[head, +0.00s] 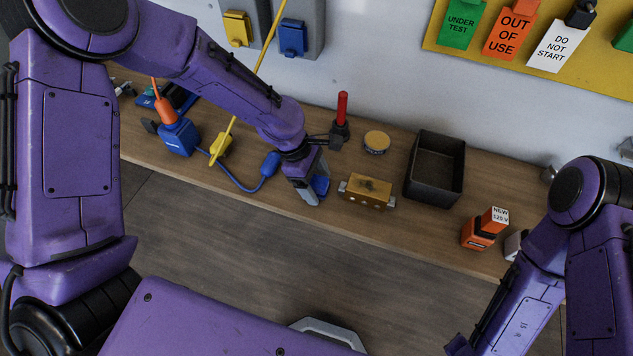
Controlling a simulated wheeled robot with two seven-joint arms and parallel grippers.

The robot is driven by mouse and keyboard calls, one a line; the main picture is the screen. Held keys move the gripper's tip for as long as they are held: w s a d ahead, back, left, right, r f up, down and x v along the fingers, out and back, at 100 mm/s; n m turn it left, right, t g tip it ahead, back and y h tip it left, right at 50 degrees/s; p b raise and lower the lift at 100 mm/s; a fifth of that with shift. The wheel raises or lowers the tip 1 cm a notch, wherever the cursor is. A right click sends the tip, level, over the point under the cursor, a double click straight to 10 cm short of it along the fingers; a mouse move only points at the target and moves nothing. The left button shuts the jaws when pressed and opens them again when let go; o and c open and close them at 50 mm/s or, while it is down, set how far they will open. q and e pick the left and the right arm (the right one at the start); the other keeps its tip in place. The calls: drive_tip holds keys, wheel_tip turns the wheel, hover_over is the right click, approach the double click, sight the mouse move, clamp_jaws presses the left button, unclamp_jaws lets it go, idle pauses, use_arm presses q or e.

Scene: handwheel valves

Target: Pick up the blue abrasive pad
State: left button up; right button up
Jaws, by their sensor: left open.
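The blue abrasive pad (321,185) is a small blue piece on the wooden bench, partly hidden by my left gripper. My left gripper (309,194) points down at the bench right at the pad, its grey fingers overlapping the pad's left side in the head view. It is open. I cannot tell whether the pad lies between the fingers or just behind them. My right arm comes in at the lower right, but its gripper is not in view.
A brass block (367,188) and a black bin (436,169) stand right of the pad. A red-handled tool (341,120) and a round tin (376,142) are behind. A blue plug (270,164) with its cord lies to the left. An orange battery (479,232) is further right.

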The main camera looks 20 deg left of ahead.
use_arm(q)
drive_tip(key=c, duration=1.1)
drive_tip(key=shift+c, duration=0.2)
wheel_tip(320, 180, up, 3)
drive_tip(key=shift+w+f+b, duration=0.1)
drive_tip(key=shift+f+b, duration=0.1)
drive_tip(key=shift+b, duration=0.15)
drive_tip(key=s+d+r, duration=0.8)
drive_tip(key=s+r, duration=0.2)
drive_tip(key=s, duration=0.1)
drive_tip(key=shift+s+r, duration=0.2)
drive_tip(key=shift+s, duration=0.15)
